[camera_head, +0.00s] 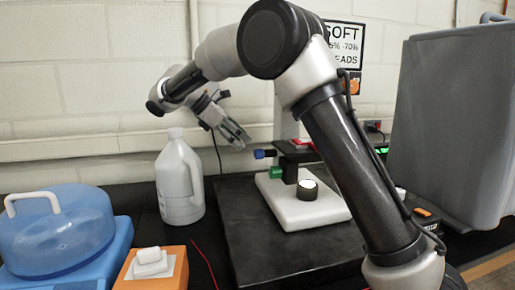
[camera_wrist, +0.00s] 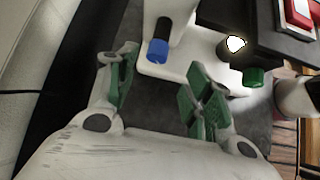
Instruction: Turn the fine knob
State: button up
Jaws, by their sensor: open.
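A microscope-like instrument with a white base (camera_head: 300,212) carries two side knobs. The blue knob (camera_head: 259,154) sticks out to the left on a dark shaft, and the green knob (camera_head: 276,172) sits lower. No label shows which is the fine knob. My gripper (camera_head: 238,137) is open and empty, just left of and a little above the blue knob. In the wrist view, the blue knob (camera_wrist: 157,51) appears beyond my open fingers (camera_wrist: 160,82), in line with the gap. The green knob (camera_wrist: 253,76) is to the right, outside the fingers. Neither knob appears touched.
The instrument stands on a black slab (camera_head: 240,235). A white jug (camera_head: 179,180) stands left of it. A blue-lidded container (camera_head: 60,235) and an orange box (camera_head: 165,270) are at the front left. A large grey bin (camera_head: 450,120) is at the right. A wall is behind.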

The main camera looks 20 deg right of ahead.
aim_at(256, 151)
jog(key=x, duration=0.8)
jog(key=shift+w, duration=0.25)
jog(key=shift+r, duration=0.1)
jog(key=c, duration=1)
